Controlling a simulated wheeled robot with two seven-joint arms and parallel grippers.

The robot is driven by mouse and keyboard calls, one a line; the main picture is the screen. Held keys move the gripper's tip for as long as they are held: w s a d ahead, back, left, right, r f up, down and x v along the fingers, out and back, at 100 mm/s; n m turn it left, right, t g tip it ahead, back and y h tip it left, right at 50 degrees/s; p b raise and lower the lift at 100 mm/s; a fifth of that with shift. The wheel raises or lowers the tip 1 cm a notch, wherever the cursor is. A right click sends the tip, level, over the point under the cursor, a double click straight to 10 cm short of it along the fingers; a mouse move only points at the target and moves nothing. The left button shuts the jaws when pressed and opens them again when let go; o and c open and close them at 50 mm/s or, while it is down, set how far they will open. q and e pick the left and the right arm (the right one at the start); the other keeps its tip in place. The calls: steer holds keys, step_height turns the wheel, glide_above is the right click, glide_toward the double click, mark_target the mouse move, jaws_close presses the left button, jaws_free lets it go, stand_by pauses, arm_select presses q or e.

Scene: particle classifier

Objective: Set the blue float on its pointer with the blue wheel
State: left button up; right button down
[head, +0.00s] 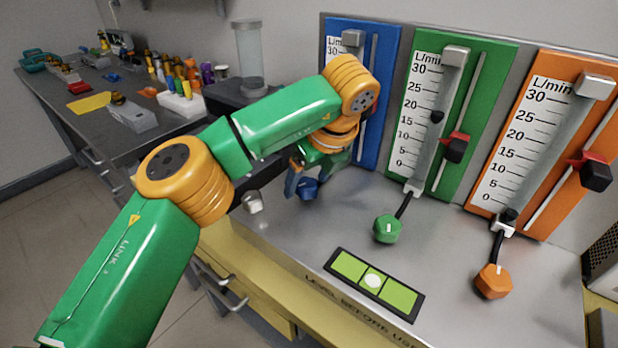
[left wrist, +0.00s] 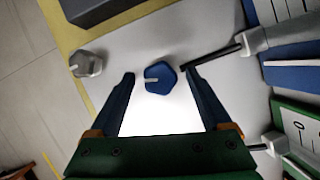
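The blue flowmeter panel (head: 384,75) stands at the back of the bench, left of the green one. The blue wheel (head: 309,189) sits low in front of this panel, partly behind my left gripper (head: 304,182). In the left wrist view the blue wheel (left wrist: 160,78) has a white mark pointing left. The left gripper's fingers (left wrist: 161,74) are open, one on each side of the wheel, with visible gaps. My right gripper is not in view.
The green wheel (head: 388,229) and orange wheel (head: 493,281) stand to the right, before their panels. A bubble level (head: 373,282) lies near the front edge. A grey metal knob (head: 252,202) is left of the blue wheel. A cluttered table (head: 120,145) stands behind left.

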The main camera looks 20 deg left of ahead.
arm_select(q)
steer(key=p+v, duration=0.1)
steer(key=v, duration=0.6)
